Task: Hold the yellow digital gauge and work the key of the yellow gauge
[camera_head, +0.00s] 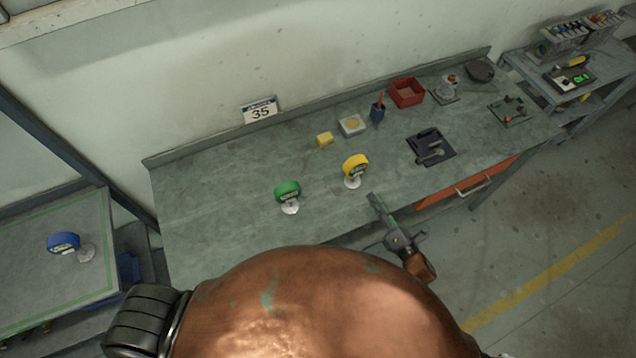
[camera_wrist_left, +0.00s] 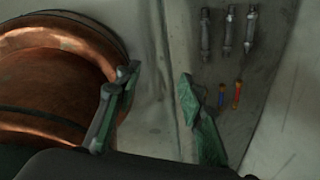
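The yellow digital gauge (camera_head: 355,164) stands upright on a small pale base on the green workbench, a little right of the green gauge (camera_head: 288,190). Its key is too small to make out. My right gripper (camera_head: 374,202) hangs near the bench's front edge, below and right of the yellow gauge and apart from it. Its fingers overlap in this view, so their opening is unclear. In the left wrist view my left gripper (camera_wrist_left: 160,75) has its two fingers spread with nothing between them. My left gripper is not seen in the head view.
A blue gauge (camera_head: 64,243) stands on the left table. A yellow block (camera_head: 325,140), red bin (camera_head: 407,92), pen cup (camera_head: 378,112) and dark tray (camera_head: 431,147) are on the workbench (camera_head: 215,190). Bare bench surface lies left of the green gauge.

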